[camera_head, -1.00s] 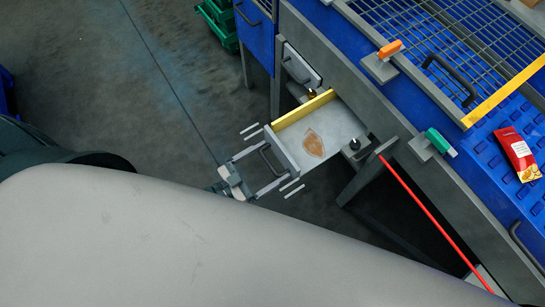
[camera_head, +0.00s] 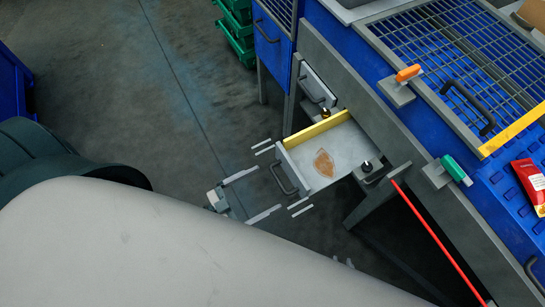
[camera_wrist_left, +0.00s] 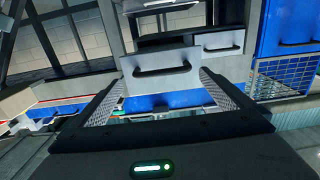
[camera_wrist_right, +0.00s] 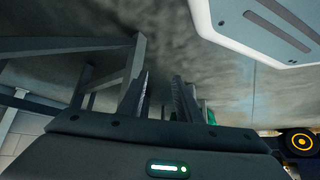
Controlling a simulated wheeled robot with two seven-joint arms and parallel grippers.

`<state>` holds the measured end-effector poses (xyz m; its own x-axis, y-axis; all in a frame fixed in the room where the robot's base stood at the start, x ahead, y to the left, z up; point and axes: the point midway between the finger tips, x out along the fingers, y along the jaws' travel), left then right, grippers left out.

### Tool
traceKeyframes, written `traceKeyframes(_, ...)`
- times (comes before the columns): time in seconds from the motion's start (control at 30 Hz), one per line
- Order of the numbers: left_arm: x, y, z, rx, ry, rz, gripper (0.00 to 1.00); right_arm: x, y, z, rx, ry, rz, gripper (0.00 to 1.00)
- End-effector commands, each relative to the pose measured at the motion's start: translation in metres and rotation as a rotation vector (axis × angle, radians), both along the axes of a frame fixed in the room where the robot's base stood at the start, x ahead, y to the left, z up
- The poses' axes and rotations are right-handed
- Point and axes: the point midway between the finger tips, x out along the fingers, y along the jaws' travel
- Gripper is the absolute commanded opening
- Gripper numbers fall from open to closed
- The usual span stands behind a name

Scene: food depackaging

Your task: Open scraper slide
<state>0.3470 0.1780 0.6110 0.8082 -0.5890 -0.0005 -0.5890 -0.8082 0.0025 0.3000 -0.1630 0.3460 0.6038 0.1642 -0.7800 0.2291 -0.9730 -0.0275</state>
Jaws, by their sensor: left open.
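The scraper slide (camera_head: 345,150) is a pale grey tray with a yellow side strip. It stands pulled out from the blue and grey workbench, with a brown patch (camera_head: 324,163) on its bottom. Its grey front has a dark handle (camera_head: 285,180); the handle also shows in the left wrist view (camera_wrist_left: 162,70). My left gripper (camera_head: 268,190) is open and empty in front of the handle, its fingers apart from it. My right gripper (camera_wrist_right: 162,85) shows in the right wrist view with a narrow empty gap between its fingers. The grey arm hides the lower left of the head view.
A second, closed drawer (camera_head: 317,85) sits beside the slide. On the bench are a wire grid (camera_head: 450,45), an orange-handled scraper (camera_head: 408,74), a green-handled scraper (camera_head: 455,170) and a red packet (camera_head: 532,184). Green crates (camera_head: 235,30) stand behind.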

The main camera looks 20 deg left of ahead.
Motion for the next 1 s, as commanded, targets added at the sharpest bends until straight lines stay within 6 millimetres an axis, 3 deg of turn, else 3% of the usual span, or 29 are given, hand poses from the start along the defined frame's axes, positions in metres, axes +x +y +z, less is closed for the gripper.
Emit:
traceKeyframes(0.2,-0.039,0.027,-0.003,0.002,0.003,-0.002,0.99,-0.010,-0.009,-0.012,-0.019,0.064,-0.010,0.31)
traceKeyframes(0.5,-0.078,0.055,-0.002,0.002,0.002,-0.001,0.99,-0.015,-0.018,-0.020,-0.038,0.121,-0.017,0.31)
traceKeyframes(1.0,-0.089,0.064,0.000,0.000,0.000,-0.002,0.99,-0.016,-0.021,-0.021,-0.043,0.138,-0.020,0.31)
